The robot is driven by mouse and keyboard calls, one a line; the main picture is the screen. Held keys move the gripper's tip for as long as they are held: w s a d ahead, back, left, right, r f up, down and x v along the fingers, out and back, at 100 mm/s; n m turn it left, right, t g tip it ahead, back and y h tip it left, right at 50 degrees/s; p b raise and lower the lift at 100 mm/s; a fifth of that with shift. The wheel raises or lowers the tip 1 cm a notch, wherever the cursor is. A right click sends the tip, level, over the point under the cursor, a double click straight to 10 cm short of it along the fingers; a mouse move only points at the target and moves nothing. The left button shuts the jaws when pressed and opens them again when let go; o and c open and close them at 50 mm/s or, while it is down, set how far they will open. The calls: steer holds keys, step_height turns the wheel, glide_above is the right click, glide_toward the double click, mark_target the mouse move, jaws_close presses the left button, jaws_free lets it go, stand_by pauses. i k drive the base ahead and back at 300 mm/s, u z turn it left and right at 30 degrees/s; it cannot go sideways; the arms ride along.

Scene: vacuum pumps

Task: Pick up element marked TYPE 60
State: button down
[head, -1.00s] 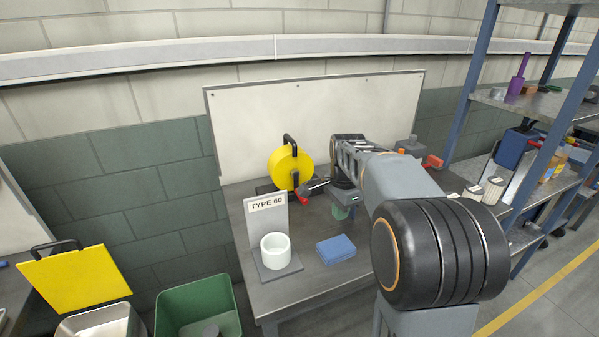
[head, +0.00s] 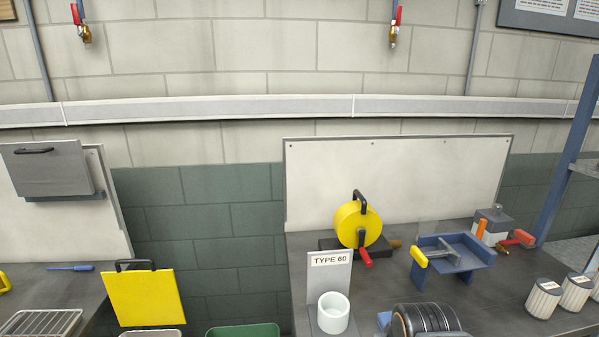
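The element by the TYPE 60 sign is a white, thick-walled, hollow cylinder (head: 333,313) standing upright at the front of the workbench, in the lower middle of the head view. It rests on the foot of a grey L-shaped stand whose upright plate carries the TYPE 60 label (head: 330,260). Nothing touches the cylinder from above.
A yellow round pump part (head: 357,226) with black handles stands behind the stand. A blue fixture (head: 453,254) with a yellow-tipped bar stands to the right. Pleated white filters (head: 543,298) are at far right. A green bin (head: 243,331) is lower left.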

mark_target(545, 294)
steer(key=u, duration=2.35)
steer(key=k, duration=1.1)
steer(key=z, duration=1.5)
steer(key=i, duration=0.5)
